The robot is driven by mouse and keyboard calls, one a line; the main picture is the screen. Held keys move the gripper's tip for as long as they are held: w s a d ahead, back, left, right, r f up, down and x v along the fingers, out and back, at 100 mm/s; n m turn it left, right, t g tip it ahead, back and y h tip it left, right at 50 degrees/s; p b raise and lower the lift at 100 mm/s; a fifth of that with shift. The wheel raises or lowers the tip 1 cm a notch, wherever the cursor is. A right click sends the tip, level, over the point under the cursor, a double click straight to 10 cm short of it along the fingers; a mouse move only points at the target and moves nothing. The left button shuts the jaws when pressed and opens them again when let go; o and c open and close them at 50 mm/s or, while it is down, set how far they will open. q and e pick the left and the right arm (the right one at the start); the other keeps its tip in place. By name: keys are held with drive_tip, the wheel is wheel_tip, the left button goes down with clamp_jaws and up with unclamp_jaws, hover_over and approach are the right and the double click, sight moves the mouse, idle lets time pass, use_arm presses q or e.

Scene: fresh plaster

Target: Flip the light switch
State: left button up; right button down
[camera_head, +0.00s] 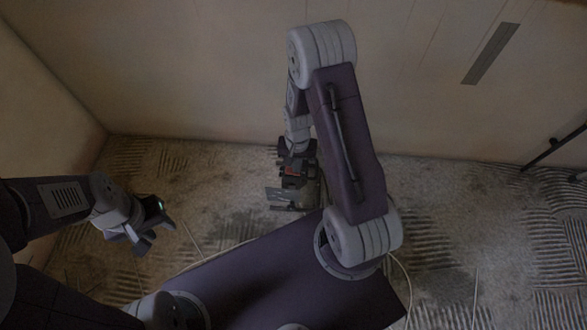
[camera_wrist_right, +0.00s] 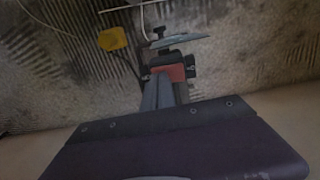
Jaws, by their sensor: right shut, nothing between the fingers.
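I cannot make out a light switch in either view. My right gripper (camera_head: 294,172) hangs below its raised arm, in front of the far wall, in the middle of the head view. It is shut, with nothing held, and the arm partly hides its surroundings. My left gripper (camera_head: 143,238) hangs low at the left of the head view, well away from the wall. Its fingertips are too dim to judge.
The far wall (camera_head: 190,70) carries a slanted dark strip (camera_head: 490,54) at upper right. A black rail (camera_head: 553,145) juts in at the right. The floor (camera_head: 450,220) is streaked, with thin cables. A yellow item (camera_wrist_right: 112,37) shows in the right wrist view.

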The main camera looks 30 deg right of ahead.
wheel_tip(320, 180, up, 7)
drive_tip(key=p, duration=0.6)
drive_tip(key=shift+f, duration=0.15)
